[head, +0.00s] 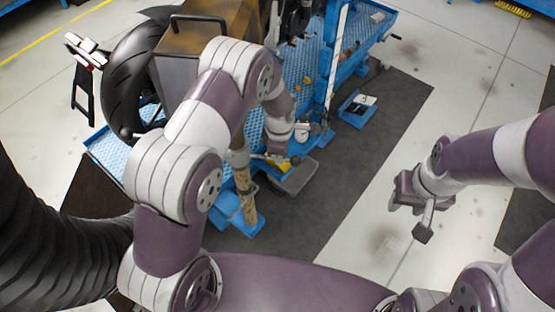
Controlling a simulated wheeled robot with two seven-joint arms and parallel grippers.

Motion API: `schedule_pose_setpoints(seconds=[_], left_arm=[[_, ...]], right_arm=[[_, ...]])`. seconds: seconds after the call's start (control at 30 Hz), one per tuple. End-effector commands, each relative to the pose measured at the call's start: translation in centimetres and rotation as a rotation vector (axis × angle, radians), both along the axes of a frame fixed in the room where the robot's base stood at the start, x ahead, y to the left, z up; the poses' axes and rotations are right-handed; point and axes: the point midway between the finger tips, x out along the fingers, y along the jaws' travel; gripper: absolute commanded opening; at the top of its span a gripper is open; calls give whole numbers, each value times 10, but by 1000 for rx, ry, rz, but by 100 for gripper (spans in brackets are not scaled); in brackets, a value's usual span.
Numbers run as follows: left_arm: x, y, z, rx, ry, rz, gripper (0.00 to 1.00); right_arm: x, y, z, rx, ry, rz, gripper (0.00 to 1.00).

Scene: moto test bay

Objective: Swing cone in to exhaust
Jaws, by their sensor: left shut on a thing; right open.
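My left gripper (279,158) is low beside the blue motorcycle lift. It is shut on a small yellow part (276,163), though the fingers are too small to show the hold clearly. A worn tan post (243,185) stands just left of it. A thick black ribbed hose (45,250) comes in at the lower left and passes behind my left arm. I cannot make out a cone; my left arm may hide it. The exhaust is not clear either, behind my arm by the rear tyre (125,85). My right gripper (416,212) is open and empty over the floor at right.
A grey flat piece (295,178) lies beside the lift, and a blue foot plate (357,108) stands further back. The dark mat (385,120) and pale floor at right are mostly clear.

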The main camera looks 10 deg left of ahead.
Motion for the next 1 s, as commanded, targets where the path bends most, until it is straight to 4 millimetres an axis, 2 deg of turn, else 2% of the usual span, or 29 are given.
schedule_pose_setpoints(seconds=[0.2, 0.67, 0.7, 0.73, 0.77, 1.0], left_arm=[[7, 1, 1, -1, -4, 46, 0], [9, 1, 2, -1, -6, 60, 0], [9, 1, 2, -1, -7, 61, 22], [9, 1, 2, -1, -7, 60, 32], [9, 1, 2, -1, -6, 60, 38], [8, 1, 1, 0, -2, 57, 38]], right_arm=[[0, 0, -2, 0, 0, 0, 43], [0, 0, -3, 0, 0, 0, 43], [0, 0, -3, 0, 0, 0, 43], [0, 0, -3, 0, 0, 0, 43], [0, 0, -3, 0, 0, 0, 43], [0, 0, -3, 0, 0, 0, 43]])
